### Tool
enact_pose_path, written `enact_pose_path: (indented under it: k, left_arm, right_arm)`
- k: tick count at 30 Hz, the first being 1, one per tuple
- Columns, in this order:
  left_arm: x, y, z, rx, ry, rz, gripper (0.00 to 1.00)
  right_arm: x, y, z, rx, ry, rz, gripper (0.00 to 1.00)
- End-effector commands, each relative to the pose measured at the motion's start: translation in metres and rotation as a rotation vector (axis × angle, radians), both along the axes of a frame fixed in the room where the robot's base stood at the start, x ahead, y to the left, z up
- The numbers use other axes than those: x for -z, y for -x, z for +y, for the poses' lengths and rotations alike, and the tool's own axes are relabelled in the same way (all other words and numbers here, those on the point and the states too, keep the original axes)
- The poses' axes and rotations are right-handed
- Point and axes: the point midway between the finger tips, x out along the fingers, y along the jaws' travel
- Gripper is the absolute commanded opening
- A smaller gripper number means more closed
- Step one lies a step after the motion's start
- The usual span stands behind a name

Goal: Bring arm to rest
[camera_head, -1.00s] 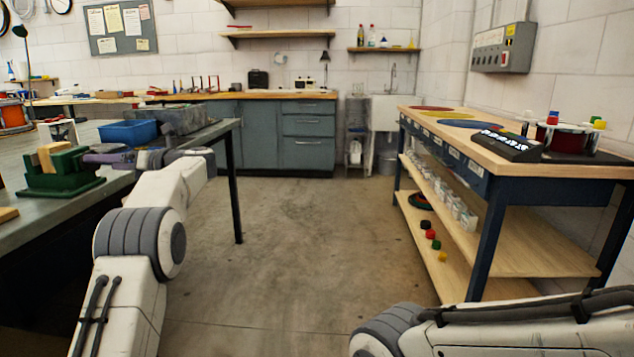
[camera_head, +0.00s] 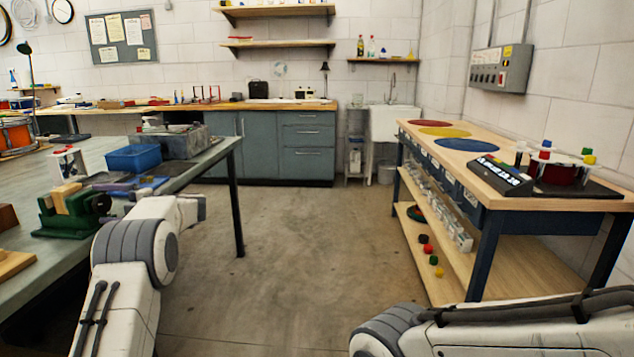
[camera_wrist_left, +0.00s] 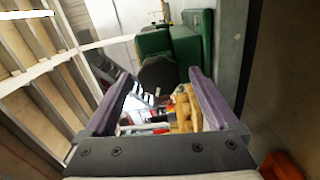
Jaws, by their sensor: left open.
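My left arm rises from the lower left in the head view. Its gripper (camera_head: 122,184) has purple fingers and is at the near edge of the left bench, just past the green vise; the arm partly hides it. In the left wrist view the two purple fingers (camera_wrist_left: 160,88) stand apart with nothing held between them. The green vise (camera_head: 72,218) holds a pale wooden block (camera_head: 66,195); the vise also shows beyond the fingers in the wrist view (camera_wrist_left: 172,45). My right arm crosses the lower right corner, and its gripper is out of the picture.
A blue bin (camera_head: 133,159) and a grey box (camera_head: 183,142) stand on the left bench (camera_head: 215,150). The floor between is clear.

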Motion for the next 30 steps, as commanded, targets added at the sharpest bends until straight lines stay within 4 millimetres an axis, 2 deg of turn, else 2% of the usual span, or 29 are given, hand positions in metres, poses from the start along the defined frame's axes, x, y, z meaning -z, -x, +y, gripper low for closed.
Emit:
enact_pose_path:
  k: [1, 18, 24, 30]
  left_arm:
    - [-0.007, 0.000, 0.000, 0.000, -0.004, 0.061, 0.93]
    - [-0.007, -0.001, 0.000, 0.000, -0.059, 0.754, 0.93]
    - [-0.004, -0.001, 0.000, -0.001, -0.070, 0.902, 0.93]
    - [-0.002, -0.001, 0.000, -0.001, -0.075, 0.947, 0.93]
  right_arm:
    - [-0.014, 0.000, 0.000, 0.000, 0.000, 0.000, 0.93]
    - [-0.087, 0.000, 0.000, 0.000, 0.000, 0.000, 0.93]
    - [-0.097, 0.000, 0.000, 0.000, 0.000, 0.000, 0.93]
    - [-0.099, 0.000, 0.000, 0.000, 0.000, 0.000, 0.93]
